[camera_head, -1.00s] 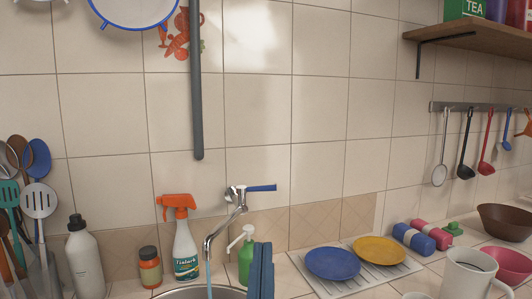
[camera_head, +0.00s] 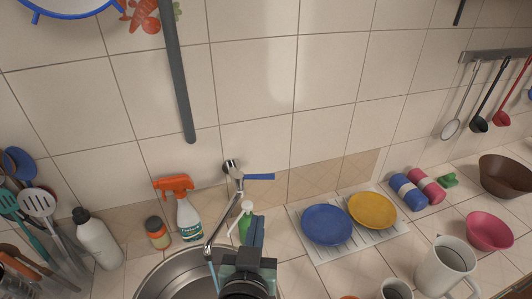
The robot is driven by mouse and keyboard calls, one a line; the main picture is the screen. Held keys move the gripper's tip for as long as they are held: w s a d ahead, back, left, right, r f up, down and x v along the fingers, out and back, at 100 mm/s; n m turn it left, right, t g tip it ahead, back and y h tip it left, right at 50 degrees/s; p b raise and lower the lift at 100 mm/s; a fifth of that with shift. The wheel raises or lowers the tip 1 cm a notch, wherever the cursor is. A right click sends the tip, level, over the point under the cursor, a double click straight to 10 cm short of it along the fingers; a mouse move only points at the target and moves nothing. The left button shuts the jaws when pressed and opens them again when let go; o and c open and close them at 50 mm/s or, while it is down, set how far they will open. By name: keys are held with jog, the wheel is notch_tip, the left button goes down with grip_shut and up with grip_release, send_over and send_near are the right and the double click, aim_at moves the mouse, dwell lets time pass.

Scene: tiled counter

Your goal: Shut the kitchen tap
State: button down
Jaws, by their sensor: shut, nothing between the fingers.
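The kitchen tap (camera_head: 234,190) is chrome and mounted on the tiled wall, with its spout angled down to the left over the sink. Its blue lever (camera_head: 260,177) points to the right. A thin bluish stream of water (camera_head: 213,275) runs from the spout into the round metal sink (camera_head: 165,270). My gripper (camera_head: 257,222) is at the bottom centre, in front of the tap and below the lever in the picture. Its blue fingers are together with nothing between them, and they look apart from the lever. My gripper hides part of the sink and of the green soap pump bottle.
A spray bottle (camera_head: 187,215), an orange jar (camera_head: 158,232) and a grey bottle (camera_head: 97,240) stand left of the tap. The green pump bottle (camera_head: 244,222) is close behind my fingers. Blue (camera_head: 326,225) and yellow (camera_head: 372,210) plates lie to the right. A dark bar (camera_head: 178,75) hangs above.

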jog(key=p, duration=0.3)
send_near(269, 175)
jog(key=x, duration=0.4)
jog(key=a+x, duration=0.1)
jog(key=x, duration=0.1)
jog(key=shift+w+f, duration=0.15)
jog(key=shift+f, duration=0.25)
jog(key=shift+w+f, duration=0.1)
jog(key=w+b, duration=0.1)
jog(key=b, duration=0.1)
jog(key=w+d+b, duration=0.1)
jog(key=b, duration=0.1)
jog(key=shift+w+d+f, duration=0.1)
jog(key=shift+w, duration=0.15)
jog(key=shift+r, duration=0.3)
jog(key=shift+d, duration=0.1)
